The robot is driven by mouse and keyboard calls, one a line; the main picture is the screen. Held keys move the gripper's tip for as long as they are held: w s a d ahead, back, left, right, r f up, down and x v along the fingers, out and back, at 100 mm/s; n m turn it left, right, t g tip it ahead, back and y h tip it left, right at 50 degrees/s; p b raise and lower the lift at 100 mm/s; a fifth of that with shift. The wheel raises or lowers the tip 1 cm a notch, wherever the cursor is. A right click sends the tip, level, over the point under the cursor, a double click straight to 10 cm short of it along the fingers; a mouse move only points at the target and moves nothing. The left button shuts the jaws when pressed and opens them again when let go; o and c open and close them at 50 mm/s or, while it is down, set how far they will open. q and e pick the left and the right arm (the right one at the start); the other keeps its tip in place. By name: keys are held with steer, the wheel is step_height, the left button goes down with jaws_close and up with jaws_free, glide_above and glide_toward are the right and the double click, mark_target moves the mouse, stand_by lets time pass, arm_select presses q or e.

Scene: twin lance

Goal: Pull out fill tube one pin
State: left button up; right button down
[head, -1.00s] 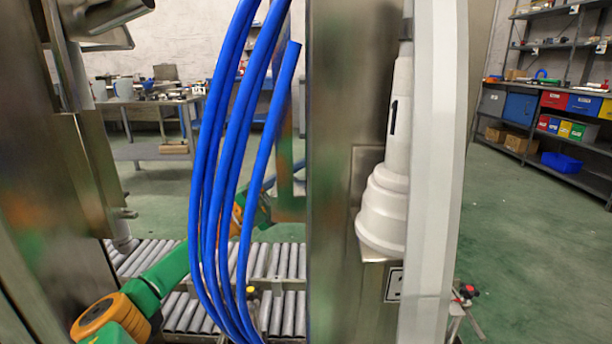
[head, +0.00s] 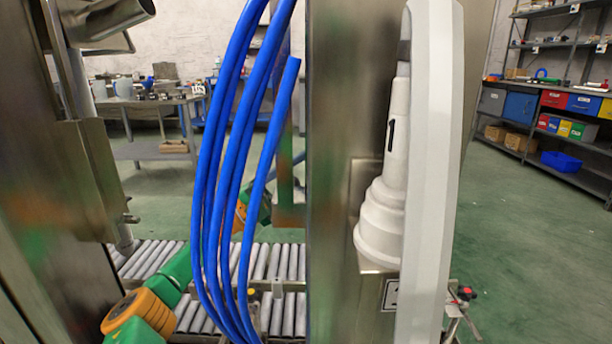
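A white stepped tube marked with a black 1 (head: 388,170) stands nearly upright in the head view, right of centre. It widens in steps toward its base, which rests at a metal bracket beside a tall steel column (head: 334,130). A pale angular post (head: 432,180) covers its right side. No pin can be made out on the tube. A green and orange jointed arm (head: 130,316) shows at the lower left, and part of it is hidden behind blue hoses. No gripper fingers show, so neither my left nor my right gripper is in view.
Several blue hoses (head: 214,180) hang in front of a roller conveyor (head: 265,265). Metal machine parts (head: 85,175) fill the left edge. A workbench (head: 155,150) and shelves with coloured bins (head: 552,100) stand farther back. Open green floor (head: 525,240) lies at the right.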

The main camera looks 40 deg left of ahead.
arm_select(q)
steer(key=b+v, duration=0.1)
steer(key=v, duration=0.6)
arm_select(e)
steer(key=r, duration=0.1)
steer(key=w+r, duration=0.1)
steer(key=shift+a+r, duration=0.1)
steer(key=shift+r, duration=0.2)
arm_select(q)
steer(key=shift+f, duration=0.1)
